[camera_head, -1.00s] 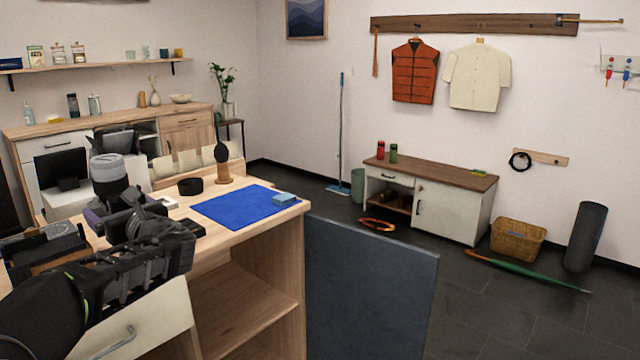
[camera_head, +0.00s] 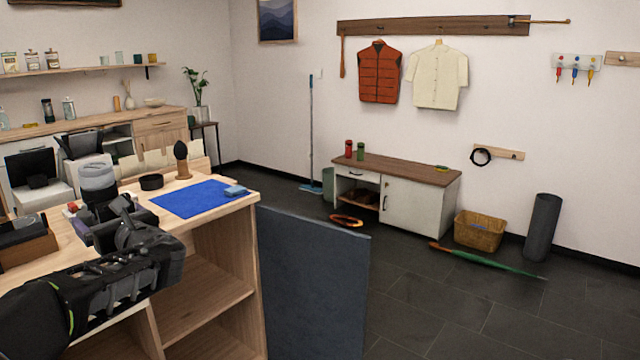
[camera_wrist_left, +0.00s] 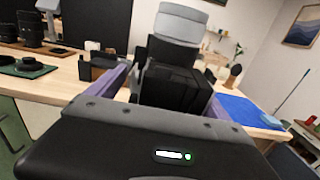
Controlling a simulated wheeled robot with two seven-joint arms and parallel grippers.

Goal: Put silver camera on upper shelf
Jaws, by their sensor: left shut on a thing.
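The camera (camera_head: 97,178) has a silver-grey lens pointing up and a black body. My left gripper (camera_head: 108,222) comes in from the left, shut on the camera body, over the wooden desk (camera_head: 238,208). In the left wrist view the camera (camera_wrist_left: 180,28) stands upright between the purple fingers of the gripper (camera_wrist_left: 172,82). The gripper and wrist hide the camera's lower part, so I cannot tell whether it touches the desk. A wall shelf (camera_head: 90,71) is at the back left. Open shelf compartments (camera_head: 205,297) are in the desk's front. My right gripper is not in view.
On the desk are a blue mat (camera_head: 190,200) with a light-blue block (camera_head: 235,191), a black ring (camera_head: 151,182) and a brush on a stand (camera_head: 182,162). A dark panel (camera_head: 312,285) stands beside the desk. Open floor (camera_head: 450,310) lies to the right.

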